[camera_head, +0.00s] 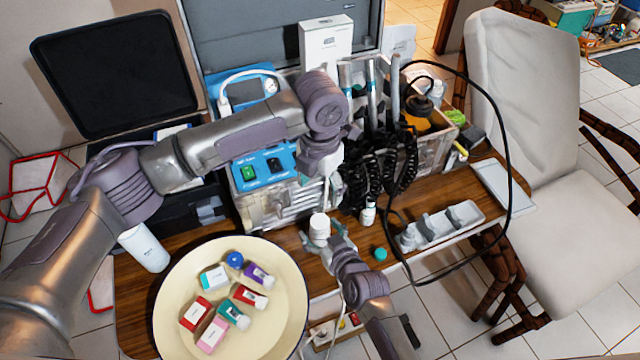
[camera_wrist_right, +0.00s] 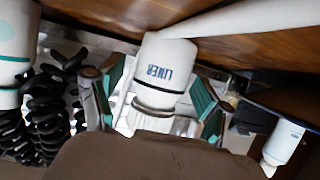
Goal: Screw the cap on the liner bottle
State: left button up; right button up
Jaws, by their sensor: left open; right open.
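The liner bottle (camera_head: 319,229) is small and white and stands on the wooden table in front of the blue-panelled unit. In the right wrist view the bottle (camera_wrist_right: 166,66) shows its LINER lettering upside down. My right gripper (camera_head: 336,236) is open, and its teal-padded fingers (camera_wrist_right: 160,88) are on either side of the bottle; contact cannot be told. A small teal cap (camera_head: 380,254) lies on the table, right of the right gripper. My left gripper (camera_head: 326,172) points down, open, above and behind the bottle; its fingertips are hard to make out.
A round cream tray (camera_head: 176,322) with several small coloured boxes stands front left, beside a white cylinder (camera_head: 145,248). A second small bottle (camera_head: 368,214) stands right of the liner bottle. Black coiled hoses, a grey holder (camera_head: 440,228) and a looping black cable crowd the right.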

jog(key=v, duration=1.1)
jog(key=shift+s+d+r, duration=0.1)
jog(key=shift+s+d, duration=0.1)
jog(key=shift+s, duration=0.15)
jog(key=shift+r, duration=0.1)
